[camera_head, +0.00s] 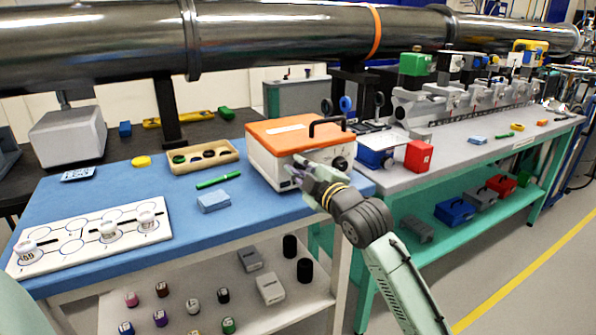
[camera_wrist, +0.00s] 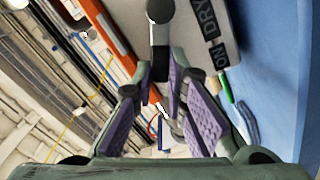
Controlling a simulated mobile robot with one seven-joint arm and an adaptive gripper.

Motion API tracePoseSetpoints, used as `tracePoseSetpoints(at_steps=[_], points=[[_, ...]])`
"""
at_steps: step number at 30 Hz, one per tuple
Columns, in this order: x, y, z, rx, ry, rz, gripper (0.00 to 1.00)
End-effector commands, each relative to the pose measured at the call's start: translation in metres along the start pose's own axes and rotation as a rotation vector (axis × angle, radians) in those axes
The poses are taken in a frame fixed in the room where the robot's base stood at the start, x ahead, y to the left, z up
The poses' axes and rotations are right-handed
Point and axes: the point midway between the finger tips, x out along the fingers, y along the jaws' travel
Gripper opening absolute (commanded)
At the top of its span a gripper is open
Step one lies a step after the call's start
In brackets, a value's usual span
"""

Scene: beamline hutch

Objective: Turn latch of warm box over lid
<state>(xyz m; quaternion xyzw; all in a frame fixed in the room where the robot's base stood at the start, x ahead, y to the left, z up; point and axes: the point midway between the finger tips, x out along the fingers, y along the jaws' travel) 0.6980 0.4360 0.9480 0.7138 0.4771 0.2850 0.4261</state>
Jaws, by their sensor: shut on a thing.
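The warm box (camera_head: 269,161) is white with an orange lid (camera_head: 290,133) and stands at the right end of the blue bench top. The lid looks closed and has a black handle. My gripper (camera_head: 301,169) is at the front face of the box, below the lid, and hides part of that face. In the wrist view, the grey metal latch (camera_wrist: 160,12) has a round end at the top, and its arm runs down between my purple-padded fingers (camera_wrist: 160,80), which are shut on it. The orange lid edge (camera_wrist: 112,38) lies left of it, and the label (camera_wrist: 208,22) right.
A green pen (camera_head: 218,181), a light blue block (camera_head: 213,201) and a wooden tray (camera_head: 228,160) lie left of the box. A blue box (camera_head: 376,158) and a red block (camera_head: 418,156) stand on the grey bench to its right. The large pipe (camera_head: 300,35) runs overhead.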

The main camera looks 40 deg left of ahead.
Motion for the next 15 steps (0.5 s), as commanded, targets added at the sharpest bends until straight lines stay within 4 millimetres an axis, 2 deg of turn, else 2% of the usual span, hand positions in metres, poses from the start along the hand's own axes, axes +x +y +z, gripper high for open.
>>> tracePoseSetpoints(at_steps=[15], points=[[0.001,0.027,0.006,0.497,0.001,-0.001,0.00]])
